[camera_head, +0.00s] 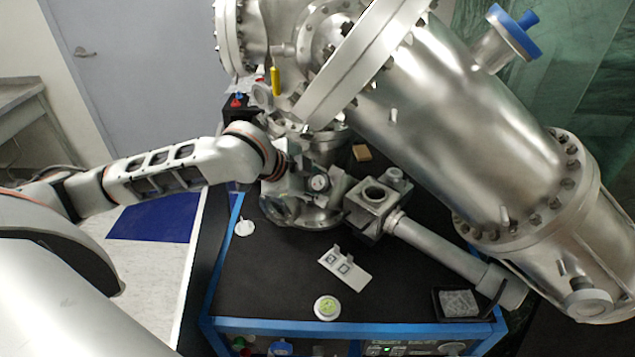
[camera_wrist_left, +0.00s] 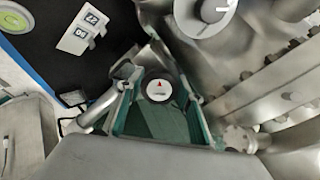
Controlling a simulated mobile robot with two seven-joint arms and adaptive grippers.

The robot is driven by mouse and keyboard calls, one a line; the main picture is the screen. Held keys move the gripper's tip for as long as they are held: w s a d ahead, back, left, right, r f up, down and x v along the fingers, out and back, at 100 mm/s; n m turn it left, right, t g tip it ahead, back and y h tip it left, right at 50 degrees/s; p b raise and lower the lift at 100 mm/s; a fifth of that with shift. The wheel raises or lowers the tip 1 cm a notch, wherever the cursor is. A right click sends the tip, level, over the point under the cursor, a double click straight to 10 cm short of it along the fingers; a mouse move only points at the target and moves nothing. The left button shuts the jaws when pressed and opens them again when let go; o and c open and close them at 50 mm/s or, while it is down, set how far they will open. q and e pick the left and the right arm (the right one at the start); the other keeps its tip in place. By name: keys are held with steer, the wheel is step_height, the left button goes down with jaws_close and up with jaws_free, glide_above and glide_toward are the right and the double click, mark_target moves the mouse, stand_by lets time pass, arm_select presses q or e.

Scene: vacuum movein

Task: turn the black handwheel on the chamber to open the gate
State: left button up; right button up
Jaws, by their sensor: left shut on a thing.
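The steel chamber (camera_head: 450,120) slants across the upper right of the head view. My left gripper (camera_head: 312,180) reaches in from the left, low beside the chamber's flanges. In the left wrist view, its two fingers (camera_wrist_left: 157,108) stand on either side of a small round part, the handwheel (camera_wrist_left: 158,90). It has a dark rim and a pale face with a red mark. The gripper is shut on it. In the head view, the round face (camera_head: 319,183) shows between the gripper parts. The rest of the wheel is largely hidden. My right gripper is not in view.
A steel block (camera_head: 374,196) with a tube stands right of the gripper. A white plate with square markers (camera_head: 344,268), a round green-topped disc (camera_head: 327,307) and a small dark tray (camera_head: 459,304) lie on the black bench top (camera_head: 270,285). The bench's front is clearer.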

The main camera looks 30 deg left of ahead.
arm_select(q)
steer(key=n, duration=0.6)
steer(key=shift+d, duration=0.1)
steer(key=n, duration=0.5)
steer(key=shift+s+d+f+n, duration=0.1)
steer(key=shift+n, duration=0.3)
steer(key=n, duration=0.3)
steer(key=shift+n, duration=0.3)
steer(key=n, duration=0.3)
steer(key=shift+d+n, duration=0.15)
steer(key=shift+n, duration=0.25)
steer(key=n, duration=0.3)
steer(key=shift+n, duration=1.3)
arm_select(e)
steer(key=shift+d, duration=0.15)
